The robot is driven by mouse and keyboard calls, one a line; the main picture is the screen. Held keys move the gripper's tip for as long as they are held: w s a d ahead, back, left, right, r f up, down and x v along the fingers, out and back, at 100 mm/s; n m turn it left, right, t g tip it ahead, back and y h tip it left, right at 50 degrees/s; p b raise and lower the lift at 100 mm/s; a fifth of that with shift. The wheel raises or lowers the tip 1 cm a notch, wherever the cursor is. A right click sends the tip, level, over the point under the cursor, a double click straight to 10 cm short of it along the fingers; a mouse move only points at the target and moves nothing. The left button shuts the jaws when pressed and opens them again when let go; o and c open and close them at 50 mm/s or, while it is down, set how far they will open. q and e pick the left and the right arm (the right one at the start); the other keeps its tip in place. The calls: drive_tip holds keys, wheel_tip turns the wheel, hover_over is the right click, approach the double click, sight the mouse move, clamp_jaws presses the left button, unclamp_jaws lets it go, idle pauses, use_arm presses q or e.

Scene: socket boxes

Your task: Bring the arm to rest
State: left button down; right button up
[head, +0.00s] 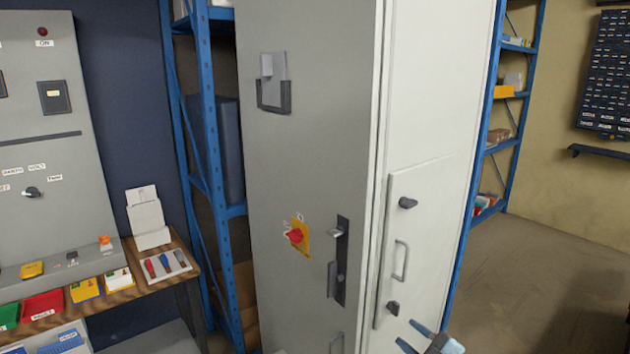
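My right gripper (406,332) shows at the bottom edge, right of centre. Its two blue-grey fingers are apart, with nothing seen between them. It appears just in front of the tall grey cabinet (320,110), below the lower black latch (392,308) on the small side panel (425,210). I cannot tell whether it touches the cabinet. Most of my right arm is outside the picture. My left gripper is not in view.
The cabinet front has a red rotary switch (295,236) and a handle (338,262). Blue shelving (207,130) stands behind it. At left, a wooden bench (150,285) holds colored bins and a tool tray (166,265). The floor at right (530,285) is clear.

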drive_tip(key=s+f+m+g+h, duration=0.1)
drive_tip(key=s+f+m+h, duration=0.2)
drive_tip(key=s, duration=0.6)
drive_tip(key=s+f+m+g+h+p, duration=0.1)
drive_tip(key=s+f+m+h, duration=0.2)
drive_tip(key=s+f+m, duration=0.3)
drive_tip(key=s+f+m+g+h, duration=0.2)
drive_tip(key=s+f+m, duration=0.3)
drive_tip(key=s+f, duration=0.6)
drive_tip(key=s+h, duration=0.1)
drive_tip(key=s, duration=0.2)
drive_tip(key=shift+s+a+m+h+p, duration=0.2)
drive_tip(key=shift+a+m+h+p, duration=0.1)
drive_tip(key=shift+h, duration=0.1)
